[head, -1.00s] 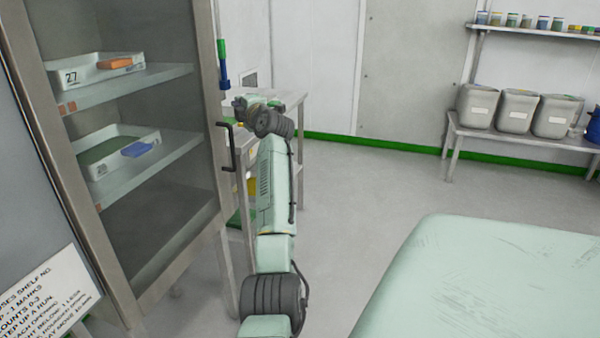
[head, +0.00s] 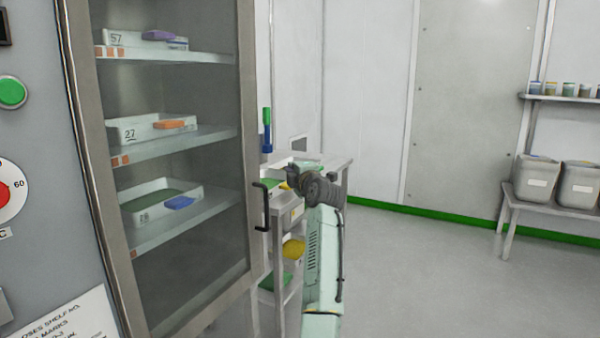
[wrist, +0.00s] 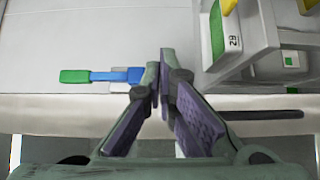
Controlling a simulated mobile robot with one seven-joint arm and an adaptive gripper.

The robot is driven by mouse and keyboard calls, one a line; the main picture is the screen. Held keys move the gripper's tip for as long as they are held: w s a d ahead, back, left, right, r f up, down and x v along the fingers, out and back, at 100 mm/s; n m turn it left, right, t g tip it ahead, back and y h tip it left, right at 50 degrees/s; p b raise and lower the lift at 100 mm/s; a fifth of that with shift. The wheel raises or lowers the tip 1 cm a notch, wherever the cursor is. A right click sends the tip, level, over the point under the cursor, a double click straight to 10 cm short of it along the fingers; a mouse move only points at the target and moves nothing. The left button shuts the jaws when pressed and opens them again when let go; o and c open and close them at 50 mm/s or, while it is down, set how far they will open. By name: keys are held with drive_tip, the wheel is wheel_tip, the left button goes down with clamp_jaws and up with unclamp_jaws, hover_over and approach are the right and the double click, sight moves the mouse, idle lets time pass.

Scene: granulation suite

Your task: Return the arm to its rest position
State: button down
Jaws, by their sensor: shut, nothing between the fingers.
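My arm (head: 322,262) reaches forward from the bottom middle of the head view. My gripper (wrist: 160,72) fills the lower middle of the wrist view, with its two purple-padded fingers meeting at the tips and nothing between them. In the head view its end is small, beside the cabinet's black crank-shaped handle (head: 262,207) and in front of a metal side table (head: 335,160). I cannot tell the exact gap to either one.
A metal-framed cabinet (head: 245,90) on the left holds numbered white trays (head: 118,131) on shelves. A green and blue tool (head: 267,130) stands upright beyond it. Grey bins (head: 535,182) sit on a bench at the right. The floor (head: 430,280) right of my arm is clear.

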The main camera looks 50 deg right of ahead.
drive_tip(key=s+d+b, duration=0.2)
drive_tip(key=s, duration=0.7)
drive_tip(key=shift+s+d, duration=0.15)
drive_tip(key=shift+d, duration=0.15)
